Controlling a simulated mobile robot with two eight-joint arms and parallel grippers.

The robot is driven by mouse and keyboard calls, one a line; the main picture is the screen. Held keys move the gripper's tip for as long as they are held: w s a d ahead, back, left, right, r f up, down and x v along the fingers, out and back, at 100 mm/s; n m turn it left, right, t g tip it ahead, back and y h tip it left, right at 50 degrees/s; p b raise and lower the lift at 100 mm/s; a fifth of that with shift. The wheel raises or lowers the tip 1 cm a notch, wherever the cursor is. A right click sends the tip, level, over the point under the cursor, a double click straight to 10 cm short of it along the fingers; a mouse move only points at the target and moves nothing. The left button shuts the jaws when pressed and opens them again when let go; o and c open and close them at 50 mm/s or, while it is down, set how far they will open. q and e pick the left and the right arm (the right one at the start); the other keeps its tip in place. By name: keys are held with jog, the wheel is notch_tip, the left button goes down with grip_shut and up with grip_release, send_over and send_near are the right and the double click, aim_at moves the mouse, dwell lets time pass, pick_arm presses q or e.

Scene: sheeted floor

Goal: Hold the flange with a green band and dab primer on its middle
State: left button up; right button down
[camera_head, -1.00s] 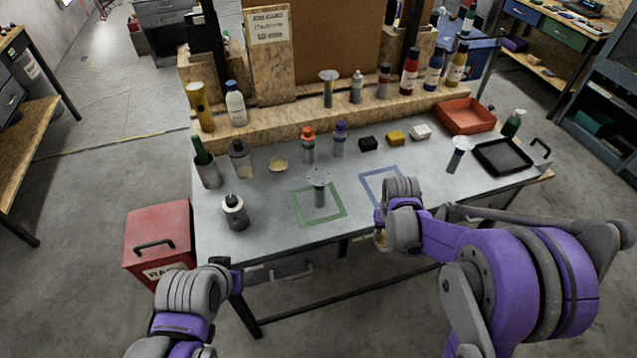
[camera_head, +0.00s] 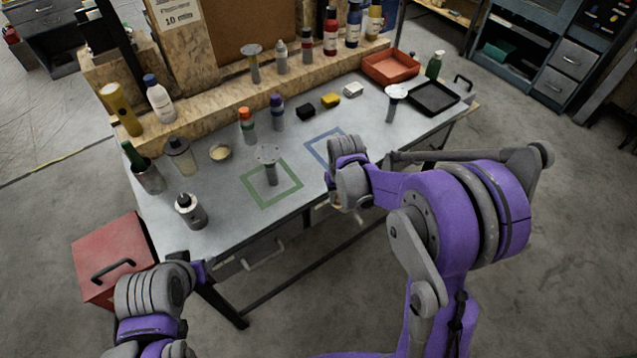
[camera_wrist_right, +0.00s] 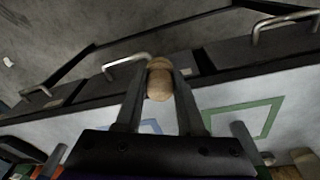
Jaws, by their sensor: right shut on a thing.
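In the head view a grey flange (camera_head: 268,154) stands upright, disc up, inside the green taped square (camera_head: 247,194) on the bench. A second flange (camera_head: 253,52) stands on the back ledge and a third (camera_head: 396,92) at the right by the black tray. I cannot make out a green band on any of them. My right gripper (camera_wrist_right: 159,82) is shut on a tan, rounded wooden-looking piece (camera_wrist_right: 160,86), over the bench's front edge. In the head view my right wrist hides most of it. My left arm is at the lower left; its gripper does not show.
A blue taped square (camera_head: 313,149) lies right of the green one. Bottles, a cup (camera_head: 150,178) and a small dish (camera_head: 220,153) stand at the left. An orange tray (camera_head: 391,68) and black tray (camera_head: 433,98) are at the right.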

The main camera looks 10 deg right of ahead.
jog(key=shift+n, duration=0.6)
jog(key=w+a+r, duration=0.3)
jog(key=w+r, duration=0.1)
jog(key=w, duration=0.1)
jog(key=shift+a+r, duration=0.3)
jog(key=shift+a, duration=0.05)
pick_arm(q)
jog(key=shift+s+f, duration=0.25)
jog(key=shift+f, duration=0.05)
pick_arm(e)
jog(key=w+a+r, duration=0.3)
jog(key=a+r, duration=0.4)
jog(key=r, duration=0.1)
jog(key=w+a+r+m+g, duration=0.1)
jog(key=w+a+r, duration=0.3)
jog(key=r, duration=0.5)
jog(key=a, duration=0.2)
jog(key=shift+a+r, duration=0.15)
jog(key=shift+a, duration=0.25)
